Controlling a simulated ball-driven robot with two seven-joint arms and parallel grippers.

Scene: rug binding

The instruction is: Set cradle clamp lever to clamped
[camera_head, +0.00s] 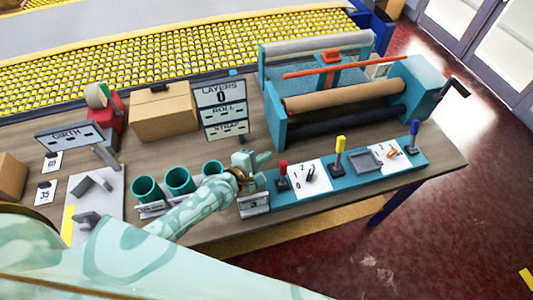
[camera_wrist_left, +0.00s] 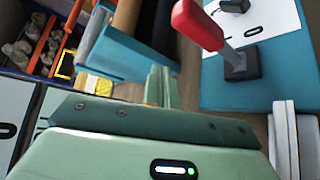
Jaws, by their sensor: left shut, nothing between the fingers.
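A teal control strip (camera_head: 335,177) at the table's front edge carries a red-handled lever (camera_head: 283,172), a yellow-handled lever (camera_head: 340,150) and a blue-handled lever (camera_head: 413,133). I cannot read which one is the cradle clamp lever. The red lever (camera_wrist_left: 208,32) stands tilted on a dark base in the left wrist view. My left gripper (camera_head: 258,160) is shut and empty, just left of the red lever and apart from it; its fingers (camera_wrist_left: 160,85) also show in the wrist view. My right gripper is not in view.
A teal cradle with a brown roll (camera_head: 335,97) and an orange bar stands behind the strip. A sign reading LAYERS 0 (camera_head: 220,97) stands behind my left gripper. Several green cups (camera_head: 179,180) and a small stand marked 3 (camera_head: 254,203) are close by.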

